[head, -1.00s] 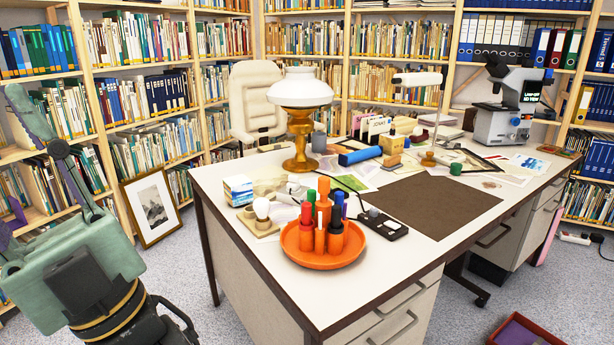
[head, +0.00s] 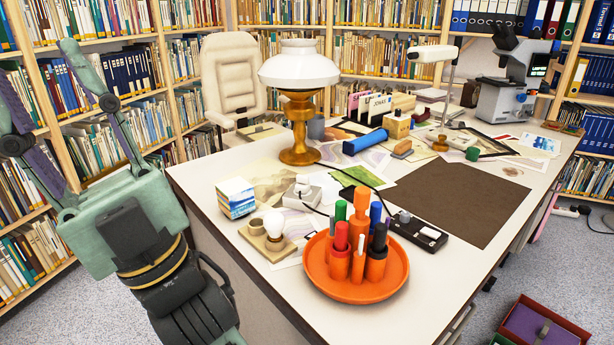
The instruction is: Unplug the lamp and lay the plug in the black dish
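The lamp (head: 299,100) has a white shade and a brass-coloured base and stands on the desk near its far left side. A dark cord runs from beside its base to the right, past the orange tray. A small white block (head: 302,190) with a cord lies in front of the lamp; I cannot tell whether it holds the plug. I cannot make out the plug or a black dish. A flat black box (head: 418,232) with a round knob lies right of the orange tray. My green gripper (head: 36,72) is at the left, off the desk, with its fingers apart and empty.
On the desk (head: 360,328), an orange tray (head: 340,288) of markers stands near the front. A brown mat (head: 456,203) is bare. A microscope (head: 510,75) stands at the back right.

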